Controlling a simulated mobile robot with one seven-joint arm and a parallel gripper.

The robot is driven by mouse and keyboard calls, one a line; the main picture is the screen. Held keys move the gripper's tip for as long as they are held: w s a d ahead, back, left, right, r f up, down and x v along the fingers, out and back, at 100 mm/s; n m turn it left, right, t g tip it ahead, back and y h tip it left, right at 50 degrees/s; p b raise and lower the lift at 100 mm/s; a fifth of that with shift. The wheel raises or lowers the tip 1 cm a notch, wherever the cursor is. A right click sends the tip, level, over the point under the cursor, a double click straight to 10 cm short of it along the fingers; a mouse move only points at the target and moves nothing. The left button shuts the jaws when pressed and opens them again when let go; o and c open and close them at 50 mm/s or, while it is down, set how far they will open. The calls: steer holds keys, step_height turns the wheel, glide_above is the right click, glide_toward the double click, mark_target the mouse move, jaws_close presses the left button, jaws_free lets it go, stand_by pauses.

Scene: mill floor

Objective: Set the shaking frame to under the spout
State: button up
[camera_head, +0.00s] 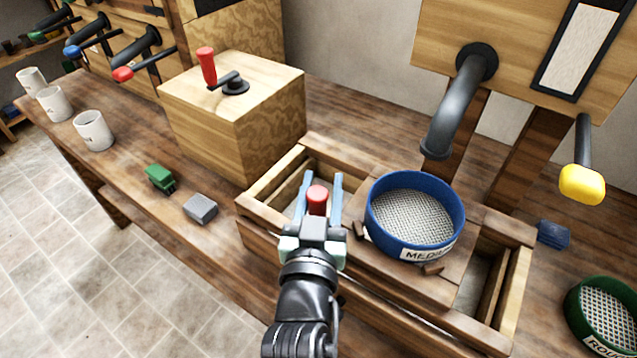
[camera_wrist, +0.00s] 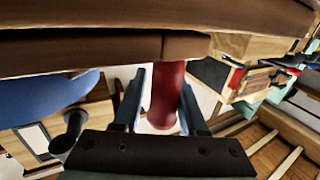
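The shaking frame (camera_head: 432,283) is a wooden carriage lying across a long open wooden trough (camera_head: 395,330). A blue-rimmed sieve (camera_head: 377,217) with pale mesh, its label starting "MED", sits on it. A red handle (camera_head: 316,194) stands left of the sieve; its join to the frame is hidden. The dark grey bent spout (camera_head: 458,105) comes from the wooden panel, its mouth showing just above the sieve's back rim; exact alignment is unclear. My gripper (camera_head: 322,180) has its blue fingers on either side of the red handle, which also shows in the wrist view (camera_wrist: 166,95), apparently with some gap.
A wooden box (camera_head: 250,125) with a red-handled crank stands behind left. A yellow-ended lever (camera_head: 582,180) hangs at right. A green sieve (camera_head: 572,300) and a blue block (camera_head: 553,235) lie right. Green (camera_head: 160,178) and grey (camera_head: 200,208) blocks and white mugs (camera_head: 93,131) are left.

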steer(key=shift+o, duration=1.4)
steer(key=shift+s+d, duration=0.1)
steer(key=shift+s, duration=0.05)
steer(key=s+b, duration=0.2)
steer(key=s, duration=1)
steer(key=shift+s+a, duration=0.4)
